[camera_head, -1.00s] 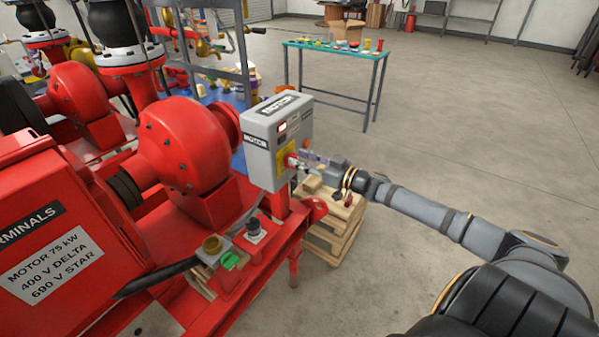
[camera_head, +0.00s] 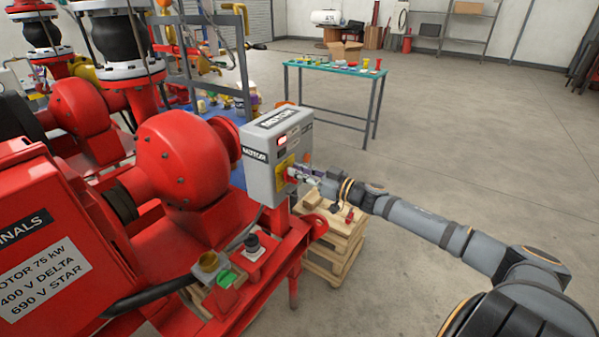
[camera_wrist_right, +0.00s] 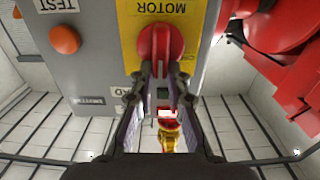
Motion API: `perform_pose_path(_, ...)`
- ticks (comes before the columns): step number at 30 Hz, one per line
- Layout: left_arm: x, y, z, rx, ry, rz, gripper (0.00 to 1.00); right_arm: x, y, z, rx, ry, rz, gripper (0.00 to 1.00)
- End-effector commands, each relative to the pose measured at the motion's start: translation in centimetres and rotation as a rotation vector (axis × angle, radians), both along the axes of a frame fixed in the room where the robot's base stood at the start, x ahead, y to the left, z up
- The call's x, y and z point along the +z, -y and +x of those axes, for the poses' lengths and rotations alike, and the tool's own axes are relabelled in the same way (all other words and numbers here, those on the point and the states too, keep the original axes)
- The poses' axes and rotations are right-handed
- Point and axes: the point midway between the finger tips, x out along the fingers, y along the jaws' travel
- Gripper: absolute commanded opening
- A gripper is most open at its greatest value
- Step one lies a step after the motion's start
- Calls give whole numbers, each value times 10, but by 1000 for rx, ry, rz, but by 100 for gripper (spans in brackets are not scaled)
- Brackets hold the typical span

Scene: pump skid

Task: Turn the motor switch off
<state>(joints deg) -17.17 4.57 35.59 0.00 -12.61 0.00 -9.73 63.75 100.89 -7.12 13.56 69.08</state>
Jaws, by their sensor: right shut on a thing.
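The grey motor box (camera_head: 262,165) carries a MOTOR label and stands at the end of the red pump skid. Its red rotary switch (camera_wrist_right: 160,45) sits on a yellow plate (camera_wrist_right: 190,18) and also shows in the head view (camera_head: 292,174). My right gripper (camera_head: 303,175) reaches the switch from the right. In the right wrist view, the fingertips of my right gripper (camera_wrist_right: 160,68) are on both sides of the red handle and shut on it. The fingers cover part of the handle. My left gripper is not in view.
An orange knob (camera_wrist_right: 64,39) sits beside the switch on the box, near a TEST label. A wooden pallet stack (camera_head: 335,240) stands below my right arm. A table with small items (camera_head: 335,72) is behind. The floor to the right is clear.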

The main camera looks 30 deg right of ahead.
Motion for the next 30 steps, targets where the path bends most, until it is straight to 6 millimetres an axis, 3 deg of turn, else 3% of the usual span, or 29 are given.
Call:
perform_pose_path(11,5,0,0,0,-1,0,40,1,-2,-1,0,39,-93,0)
perform_pose_path(30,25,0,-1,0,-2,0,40,-5,-14,-6,-1,258,-626,0)
